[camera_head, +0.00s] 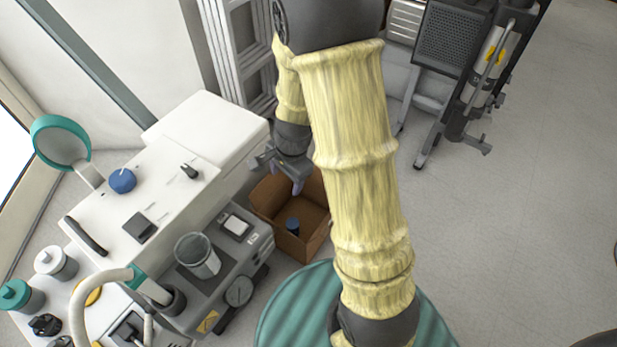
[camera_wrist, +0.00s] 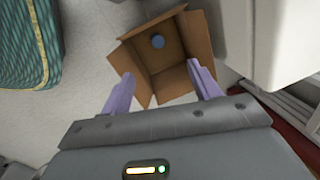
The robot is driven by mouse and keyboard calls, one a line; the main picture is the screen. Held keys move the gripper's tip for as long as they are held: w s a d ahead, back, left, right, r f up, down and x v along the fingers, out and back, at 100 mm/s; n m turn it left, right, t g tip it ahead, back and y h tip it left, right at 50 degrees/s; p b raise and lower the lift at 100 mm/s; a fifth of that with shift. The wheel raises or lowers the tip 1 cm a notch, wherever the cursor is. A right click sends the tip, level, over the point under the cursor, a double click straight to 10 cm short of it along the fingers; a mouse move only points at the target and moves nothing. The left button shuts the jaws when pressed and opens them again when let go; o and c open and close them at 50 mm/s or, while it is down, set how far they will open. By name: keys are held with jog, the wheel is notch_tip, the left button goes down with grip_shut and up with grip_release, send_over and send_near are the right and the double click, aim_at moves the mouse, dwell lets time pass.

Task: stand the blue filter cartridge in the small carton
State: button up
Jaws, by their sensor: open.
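The blue filter cartridge (camera_head: 292,226) is inside the small open carton (camera_head: 309,246) on the floor. From the head view it looks upright, near the carton's front side. In the wrist view the cartridge (camera_wrist: 158,42) shows as a round blue end near the far wall of the carton (camera_wrist: 196,35). My gripper (camera_head: 285,180) is above the carton, its fingers apart. In the wrist view my gripper (camera_wrist: 162,84) is open and empty, with its purple fingertips over the near side of the carton, apart from the cartridge.
A white and grey dental unit (camera_head: 205,150) stands left of the carton, with a clear cup (camera_head: 197,255) on it. A green striped round thing (camera_head: 285,310) is in front. A dark wheeled stand (camera_head: 450,60) is at the back. The floor to the right (camera_head: 520,220) is clear.

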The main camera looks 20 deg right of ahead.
jog(key=s+d+r+n+t+h, duration=0.1)
jog(key=s+d+r+n, duration=0.1)
jog(key=s+r+n, duration=0.7)
jog(key=n, duration=0.3)
jog(key=shift+d+r+n, duration=0.3)
jog(key=shift+n, duration=0.1)
